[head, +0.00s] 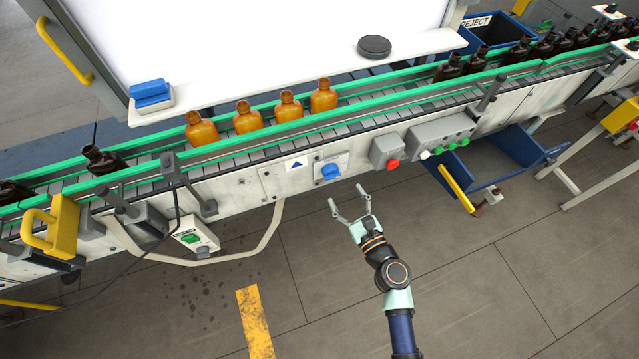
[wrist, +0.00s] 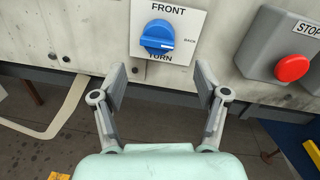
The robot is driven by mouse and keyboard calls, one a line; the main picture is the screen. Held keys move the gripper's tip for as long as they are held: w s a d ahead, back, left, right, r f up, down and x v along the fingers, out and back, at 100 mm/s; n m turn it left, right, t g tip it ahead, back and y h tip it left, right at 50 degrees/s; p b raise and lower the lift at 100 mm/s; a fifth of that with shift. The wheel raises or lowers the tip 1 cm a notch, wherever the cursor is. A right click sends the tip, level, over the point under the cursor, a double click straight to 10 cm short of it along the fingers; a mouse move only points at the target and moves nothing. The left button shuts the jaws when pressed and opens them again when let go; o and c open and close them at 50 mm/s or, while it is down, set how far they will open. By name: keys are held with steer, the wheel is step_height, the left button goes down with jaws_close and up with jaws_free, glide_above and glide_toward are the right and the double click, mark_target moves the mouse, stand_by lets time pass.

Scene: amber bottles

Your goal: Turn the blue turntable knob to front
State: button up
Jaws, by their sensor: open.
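The blue turntable knob (head: 330,172) is on a white plate on the conveyor's front side panel. In the wrist view the knob (wrist: 157,37) has FRONT printed above it, BACK to its right and TURN below. My gripper (head: 347,196) is open and empty, in front of the panel and just below the knob in the head view. In the wrist view the two fingers of my gripper (wrist: 160,80) are spread wide below the knob, apart from it.
A grey box with a red stop button (wrist: 291,68) is right of the knob. Several amber bottles (head: 247,118) stand on the conveyor above. A bent pale rail (head: 270,245) is at lower left, a blue bin (head: 510,158) at right. The floor around my arm is clear.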

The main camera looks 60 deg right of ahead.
mark_target(334, 176)
steer(key=x, duration=0.7)
steer(key=shift+w+d+b, duration=0.15)
steer(key=shift+w+b, duration=0.1)
steer(key=shift+b, duration=0.05)
steer(key=shift+c, duration=0.3)
steer(key=c, duration=1.1)
